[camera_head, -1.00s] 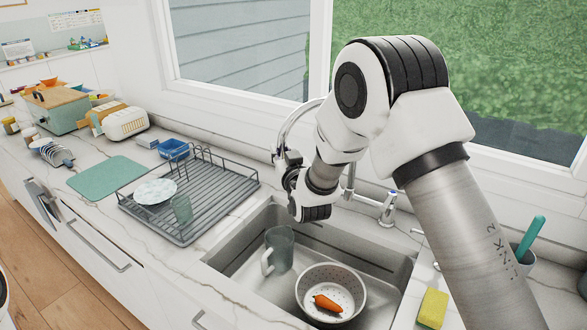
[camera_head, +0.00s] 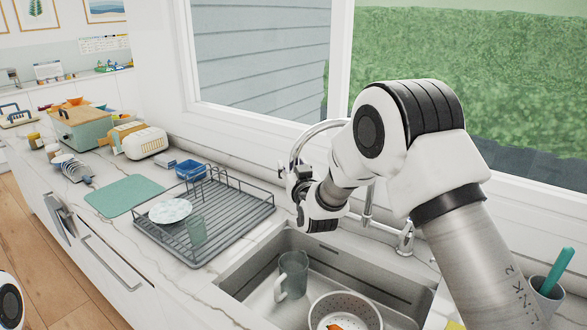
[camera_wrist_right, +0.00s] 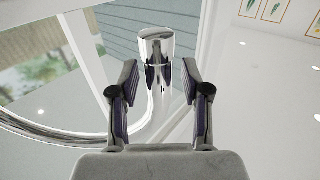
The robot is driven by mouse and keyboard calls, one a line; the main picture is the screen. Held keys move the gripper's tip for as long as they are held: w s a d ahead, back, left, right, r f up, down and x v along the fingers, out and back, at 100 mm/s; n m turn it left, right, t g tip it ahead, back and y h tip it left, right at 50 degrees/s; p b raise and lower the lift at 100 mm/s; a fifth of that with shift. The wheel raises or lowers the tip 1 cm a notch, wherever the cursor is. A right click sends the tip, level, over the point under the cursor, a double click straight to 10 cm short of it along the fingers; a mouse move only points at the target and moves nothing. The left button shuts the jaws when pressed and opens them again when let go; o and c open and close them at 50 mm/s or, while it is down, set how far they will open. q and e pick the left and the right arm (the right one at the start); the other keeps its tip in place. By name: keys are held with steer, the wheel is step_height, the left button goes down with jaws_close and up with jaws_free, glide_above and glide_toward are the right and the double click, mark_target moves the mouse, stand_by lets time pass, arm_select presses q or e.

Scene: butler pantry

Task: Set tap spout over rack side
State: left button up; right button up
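The chrome tap (camera_head: 368,205) stands behind the sink (camera_head: 262,265), and its arched spout (camera_head: 310,133) reaches left, toward the rack side. The spout end hides partly behind my right gripper (camera_head: 298,186), near the sink's back left corner. In the right wrist view the spout end (camera_wrist_right: 157,48) stands between the two fingertips of my right gripper (camera_wrist_right: 160,78), with a gap showing on each side. That gripper is open around the spout. The grey dish rack (camera_head: 235,222) lies on the counter left of the sink. My left gripper is out of view.
In the sink are a mug (camera_head: 292,273) and a colander (camera_head: 345,301) with a carrot (camera_head: 336,327). A green mat (camera_head: 124,195) and toaster (camera_head: 144,143) are further left. The window frame (camera_head: 250,120) rises behind.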

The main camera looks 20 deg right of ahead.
steer(key=shift+f, duration=0.1)
steer(key=s+a, duration=0.1)
steer(key=s, duration=1)
steer(key=shift+s+a, duration=0.2)
steer(key=shift+s, duration=0.15)
